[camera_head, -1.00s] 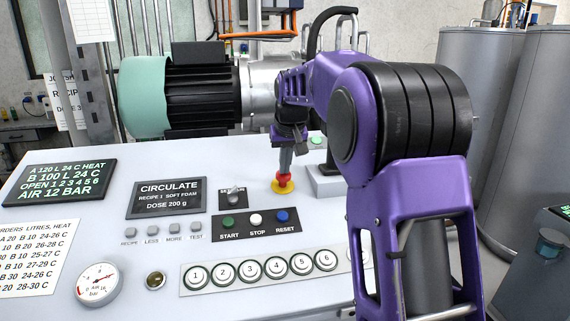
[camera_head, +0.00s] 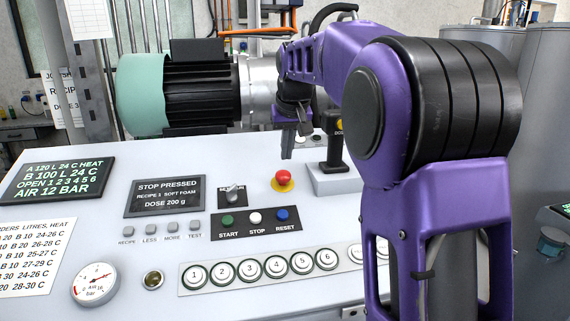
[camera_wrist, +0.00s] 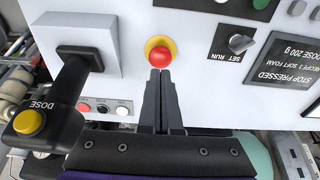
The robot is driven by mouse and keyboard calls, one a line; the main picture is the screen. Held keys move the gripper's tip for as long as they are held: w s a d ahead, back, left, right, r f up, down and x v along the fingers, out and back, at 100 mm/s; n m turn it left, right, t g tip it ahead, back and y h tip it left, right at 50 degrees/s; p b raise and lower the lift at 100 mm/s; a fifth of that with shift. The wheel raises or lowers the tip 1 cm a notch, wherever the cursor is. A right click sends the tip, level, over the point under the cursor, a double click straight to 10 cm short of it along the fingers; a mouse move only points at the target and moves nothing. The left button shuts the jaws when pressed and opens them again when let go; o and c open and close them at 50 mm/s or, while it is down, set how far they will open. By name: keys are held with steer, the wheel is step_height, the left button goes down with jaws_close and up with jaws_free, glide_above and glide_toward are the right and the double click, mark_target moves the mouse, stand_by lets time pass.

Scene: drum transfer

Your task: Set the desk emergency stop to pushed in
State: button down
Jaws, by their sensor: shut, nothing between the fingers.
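The desk emergency stop is a red mushroom button (camera_head: 283,177) on a yellow base, on the sloping grey desk right of the selector switch. In the wrist view the red button (camera_wrist: 160,57) shows just beyond my fingertips. In the wrist view my gripper's two fingers (camera_wrist: 161,73) lie together. The display (camera_head: 165,197) reads "STOP PRESSED".
A black joystick handle (camera_head: 336,150) with a yellow DOSE button stands on a box right of the stop. START, STOP and RESET buttons (camera_head: 255,217) lie below it. A row of numbered buttons (camera_head: 249,268) runs along the front. A green and black motor (camera_head: 185,95) stands behind.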

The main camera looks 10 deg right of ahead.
steer(key=v, duration=1.1)
steer(key=shift+s+r, duration=0.1)
